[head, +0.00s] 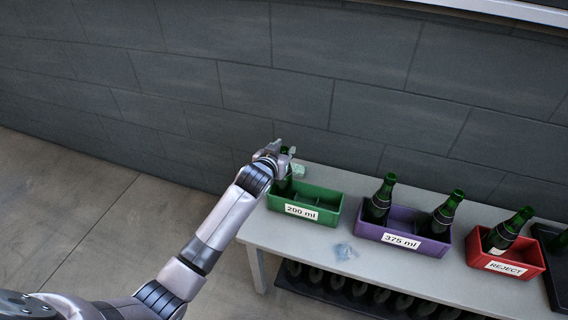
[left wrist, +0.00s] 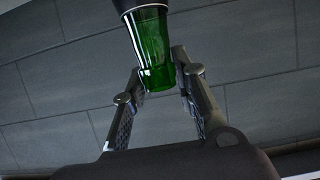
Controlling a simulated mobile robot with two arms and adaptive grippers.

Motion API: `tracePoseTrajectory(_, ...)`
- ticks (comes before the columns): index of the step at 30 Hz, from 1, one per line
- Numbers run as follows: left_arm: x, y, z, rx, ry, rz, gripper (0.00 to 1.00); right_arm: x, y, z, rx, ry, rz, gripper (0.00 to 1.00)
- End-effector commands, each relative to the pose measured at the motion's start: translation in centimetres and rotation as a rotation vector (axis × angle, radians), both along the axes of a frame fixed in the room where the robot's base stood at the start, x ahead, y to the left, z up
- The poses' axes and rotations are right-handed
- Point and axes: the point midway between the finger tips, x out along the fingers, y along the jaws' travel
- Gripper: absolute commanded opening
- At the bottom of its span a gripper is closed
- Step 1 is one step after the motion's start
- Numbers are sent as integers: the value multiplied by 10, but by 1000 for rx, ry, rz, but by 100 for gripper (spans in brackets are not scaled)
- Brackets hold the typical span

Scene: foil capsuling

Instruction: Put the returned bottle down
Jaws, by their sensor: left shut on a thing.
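My left gripper (head: 283,156) is shut on a green bottle (head: 286,186) at the left end of the green crate (head: 318,217), labelled "200 ml". The bottle is upright over or in the left compartment; whether its base touches the floor is hidden. In the left wrist view the bottle's green glass (left wrist: 153,55) stands between the two fingers (left wrist: 155,92), with a dark band at the top edge. The other compartments of the green crate look empty. My right gripper is not in view.
A purple crate (head: 402,240) labelled "375 ml" holds two dark green bottles. A red crate (head: 515,262) labelled "REJECT" holds one. A crumpled bluish thing (head: 345,252) lies on the grey table (head: 300,240). A dark tray (head: 554,290) is at the right; several dark round things sit underneath.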

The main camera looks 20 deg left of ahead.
Motion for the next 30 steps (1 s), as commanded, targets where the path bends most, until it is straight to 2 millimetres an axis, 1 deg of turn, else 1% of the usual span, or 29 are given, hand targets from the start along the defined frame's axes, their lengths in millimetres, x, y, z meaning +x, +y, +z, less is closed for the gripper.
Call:
tracePoseTrajectory(2,0,0,-5,-1,-3,-1,0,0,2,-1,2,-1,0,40)
tracePoseTrajectory(9,0,-1,-39,-1,0,-1,0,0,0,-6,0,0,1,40)
tracePoseTrajectory(11,0,-1,-45,-2,-1,0,0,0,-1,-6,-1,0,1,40)
tracePoseTrajectory(23,0,-1,-49,-1,-3,-1,0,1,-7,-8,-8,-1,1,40)
tracePoseTrajectory(24,0,0,-50,-1,-1,-1,28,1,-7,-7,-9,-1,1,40)
tracePoseTrajectory(30,0,0,-50,-1,0,-1,41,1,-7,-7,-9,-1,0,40)
